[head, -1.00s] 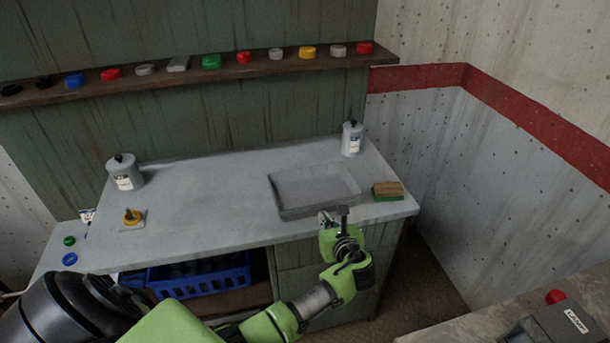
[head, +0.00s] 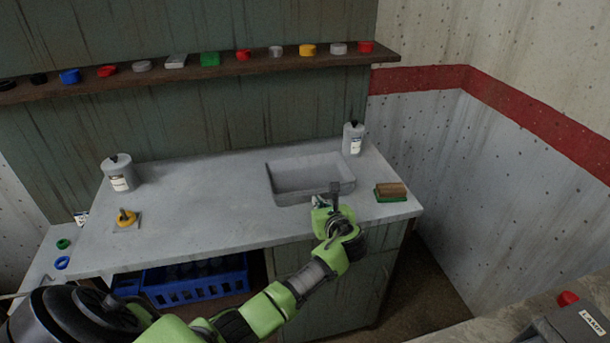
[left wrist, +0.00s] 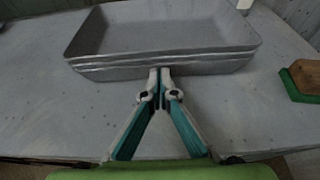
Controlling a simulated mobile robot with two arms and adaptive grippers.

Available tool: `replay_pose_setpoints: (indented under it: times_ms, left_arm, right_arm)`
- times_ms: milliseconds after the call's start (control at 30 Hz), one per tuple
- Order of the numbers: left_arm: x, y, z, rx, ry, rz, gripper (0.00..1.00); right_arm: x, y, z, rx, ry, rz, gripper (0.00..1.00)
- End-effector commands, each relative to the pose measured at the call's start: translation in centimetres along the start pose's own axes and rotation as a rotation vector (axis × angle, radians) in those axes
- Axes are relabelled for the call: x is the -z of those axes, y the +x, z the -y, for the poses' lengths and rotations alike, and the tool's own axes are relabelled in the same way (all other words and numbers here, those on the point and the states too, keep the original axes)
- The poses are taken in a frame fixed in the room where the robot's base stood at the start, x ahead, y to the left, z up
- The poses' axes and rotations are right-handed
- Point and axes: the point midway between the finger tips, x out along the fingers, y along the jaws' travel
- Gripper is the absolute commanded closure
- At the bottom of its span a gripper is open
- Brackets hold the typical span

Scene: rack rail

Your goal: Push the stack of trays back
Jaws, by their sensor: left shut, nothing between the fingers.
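The stack of grey trays (head: 305,172) lies on the grey worktop (head: 205,222), right of its middle. In the left wrist view the stack (left wrist: 165,62) shows several rims along its near side. My left gripper (head: 335,188) is at the front of the stack, near its right corner in the head view. In the left wrist view my left gripper (left wrist: 160,72) is shut and empty, its fingertips at the near wall of the trays; they look to be touching it. My right gripper is not in view.
A green-and-brown sponge block (head: 391,192) lies right of the trays. A grey bottle (head: 353,138) stands behind right, another grey bottle (head: 119,172) far left. The worktop has a bare strip behind the trays.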

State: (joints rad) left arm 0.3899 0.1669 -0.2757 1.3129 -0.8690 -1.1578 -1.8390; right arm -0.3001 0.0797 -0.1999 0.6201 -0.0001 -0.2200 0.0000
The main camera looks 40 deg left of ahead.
Motion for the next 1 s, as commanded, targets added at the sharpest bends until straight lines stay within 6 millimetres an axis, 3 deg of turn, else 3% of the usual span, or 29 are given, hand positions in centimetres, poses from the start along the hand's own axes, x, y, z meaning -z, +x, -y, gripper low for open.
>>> replay_pose_setpoints:
  times_ms: [600, 1000]
  left_arm:
    - [-1.4, 4.2, 0.0, 0.0, -0.002, 0.002, 1.0]
    - [-2.7, 6.7, -0.1, -0.001, -0.001, 0.001, 1.0]
  right_arm:
    - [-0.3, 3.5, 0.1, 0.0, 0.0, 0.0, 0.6]
    - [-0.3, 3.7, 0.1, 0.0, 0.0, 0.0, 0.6]
